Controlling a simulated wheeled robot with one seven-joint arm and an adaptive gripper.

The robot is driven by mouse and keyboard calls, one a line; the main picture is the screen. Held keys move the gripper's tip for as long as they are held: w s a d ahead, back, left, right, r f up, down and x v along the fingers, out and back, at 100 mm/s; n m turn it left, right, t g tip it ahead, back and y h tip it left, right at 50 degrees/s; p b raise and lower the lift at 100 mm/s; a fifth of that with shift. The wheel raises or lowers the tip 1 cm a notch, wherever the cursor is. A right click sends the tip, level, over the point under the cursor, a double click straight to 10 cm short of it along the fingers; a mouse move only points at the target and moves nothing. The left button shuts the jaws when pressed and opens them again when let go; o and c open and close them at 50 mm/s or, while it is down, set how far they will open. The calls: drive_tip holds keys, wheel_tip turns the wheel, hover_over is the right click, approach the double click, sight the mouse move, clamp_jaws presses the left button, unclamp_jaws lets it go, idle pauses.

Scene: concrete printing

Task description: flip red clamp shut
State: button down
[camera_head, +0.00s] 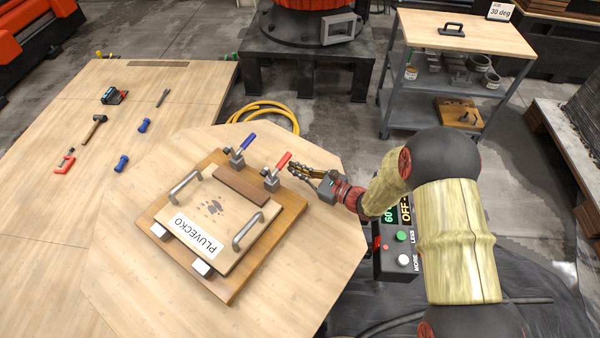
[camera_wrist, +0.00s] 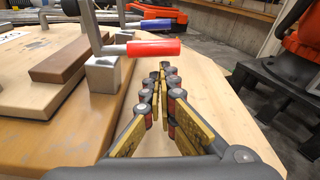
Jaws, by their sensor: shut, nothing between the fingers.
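The red clamp (camera_head: 283,161) stands at the back right edge of the wooden board (camera_head: 246,265). Its red handle sticks up at a slant in the head view. In the wrist view the red handle (camera_wrist: 154,48) points right from a metal lever above a grey block (camera_wrist: 103,73).
The board carries a panel labelled PLUVECKO (camera_head: 194,235) with two metal handles and a brown block (camera_head: 241,186). A control box (camera_head: 397,250) stands right of the octagonal table (camera_head: 318,266). Tools lie on the left table (camera_head: 60,190). The octagonal table's front right is clear.

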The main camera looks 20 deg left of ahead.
sight(285, 162)
idle(0.4)
drive_tip(key=shift+r+n, duration=0.25)
drive_tip(key=shift+n, duration=0.05)
drive_tip(key=shift+r+n+b, duration=0.4)
drive_tip(key=shift+n+b, duration=0.05)
drive_tip(key=shift+n, duration=0.05)
drive_tip(key=shift+w+r+n+t, duration=0.1)
drive_tip(key=shift+r+n+t, duration=0.2)
drive_tip(key=shift+r, duration=0.05)
drive_tip(key=shift+s+a+r+n+t+b, duration=0.2)
drive_tip(key=shift+s+r+n+b, duration=0.3)
drive_tip(key=shift+s+r, duration=0.6)
drive_tip(key=shift+s+a+r+n+t+b, duration=0.15)
drive_tip(key=shift+s+r+n+b, duration=0.5)
drive_tip(key=shift+r, duration=0.8)
drive_tip(key=shift+s+a+r+n+t+b, duration=0.1)
drive_tip(key=shift+s+a+r+n+b, duration=0.2)
drive_tip(key=shift+s+r, duration=0.85)
drive_tip(key=shift+w+d+r, duration=0.1)
drive_tip(key=shift+r, duration=0.05)
drive_tip(key=shift+d, duration=0.1)
